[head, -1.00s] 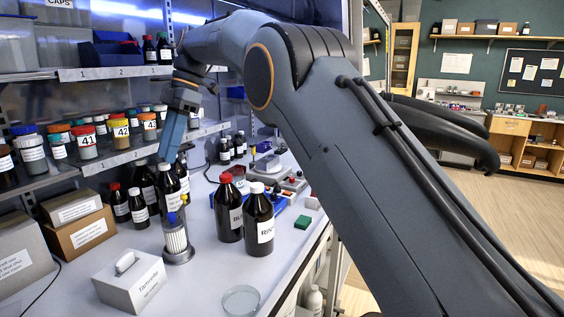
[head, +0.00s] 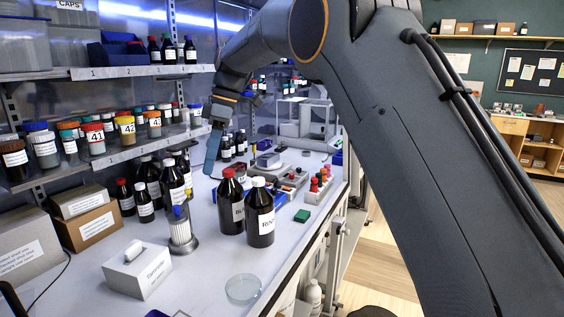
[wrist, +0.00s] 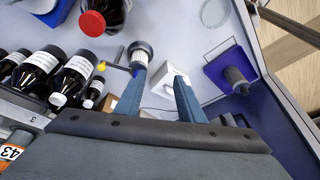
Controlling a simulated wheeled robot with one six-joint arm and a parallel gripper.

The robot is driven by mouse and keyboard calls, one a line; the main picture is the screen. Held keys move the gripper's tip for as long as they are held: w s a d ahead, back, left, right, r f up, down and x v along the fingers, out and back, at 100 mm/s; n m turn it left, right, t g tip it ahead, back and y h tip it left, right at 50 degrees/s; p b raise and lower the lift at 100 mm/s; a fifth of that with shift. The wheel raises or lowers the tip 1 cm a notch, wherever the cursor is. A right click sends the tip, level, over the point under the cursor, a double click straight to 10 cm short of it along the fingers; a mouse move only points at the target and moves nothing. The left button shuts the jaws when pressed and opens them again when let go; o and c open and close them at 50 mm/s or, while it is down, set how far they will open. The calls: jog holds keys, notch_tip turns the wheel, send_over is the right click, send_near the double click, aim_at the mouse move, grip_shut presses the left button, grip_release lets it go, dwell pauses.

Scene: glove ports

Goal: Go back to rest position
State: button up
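My gripper (head: 212,158) points down above the bench, in front of the shelf and left of the dark bottles in the head view. In the wrist view its two blue fingers (wrist: 156,90) stand apart with nothing held between them. The white tare box (wrist: 172,80) shows beyond the gap, apart from the fingers.
A red-capped bottle (head: 230,205) and a white-capped bottle (head: 260,215) stand mid-bench. Shelf jars (head: 95,138) line the left. A glass dish (head: 242,289) and green block (head: 301,216) lie in front. A purple pad (wrist: 228,70) shows in the wrist view.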

jog(key=s+d+f+m+t+h, duration=0.15)
jog(key=d+f+m, duration=0.25)
jog(key=d, duration=0.4)
jog(key=s+d+f+m, duration=0.2)
jog(key=d+f+m, duration=0.1)
jog(key=d, duration=0.4)
jog(key=s+d+f+m+t, duration=0.15)
jog(key=d+f+m, duration=0.25)
jog(key=d, duration=0.4)
jog(key=s+d+f+m+h, duration=0.1)
jog(key=s+d+f+m, duration=0.4)
jog(key=s+d, duration=0.4)
jog(key=s+d+f+m+h, duration=0.1)
jog(key=s+d+f+m, duration=0.45)
jog(key=s, duration=0.55)
notch_tip(320, 180, down, 10)
jog(key=n+b, duration=0.1)
jog(key=b, duration=0.9)
jog(key=shift+d+g, duration=0.3)
jog(key=shift+g, duration=0.1)
